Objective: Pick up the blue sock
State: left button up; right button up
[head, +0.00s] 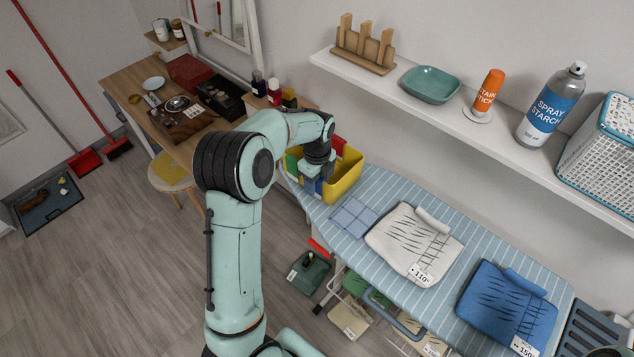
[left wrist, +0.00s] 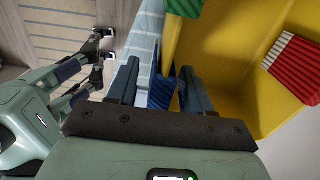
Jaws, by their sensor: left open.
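The blue sock (left wrist: 162,92) shows as a ribbed blue piece in the left wrist view, between the two fingers of my left gripper (left wrist: 158,82). The gripper is open, with a finger on each side of the sock. Whether either finger touches it I cannot tell. The sock is at the edge of a yellow bin (left wrist: 220,65), and its lower part is hidden behind my gripper. In the head view, my left gripper (head: 313,180) points down at the left side of the yellow bin (head: 346,184).
Green (left wrist: 184,7) and red-and-white (left wrist: 296,66) ribbed pieces are in the bin. The bin stands on the striped ironing board (head: 385,190), with a checked cloth (head: 353,217) and folded garments to its right. A wall shelf (head: 440,109) runs above.

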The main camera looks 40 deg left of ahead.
pick_arm(q)
grip_shut()
notch_tip(320, 180, up, 20)
dwell(0.9)
jog(key=shift+s+d, duration=0.1)
jog(key=shift+d, duration=0.05)
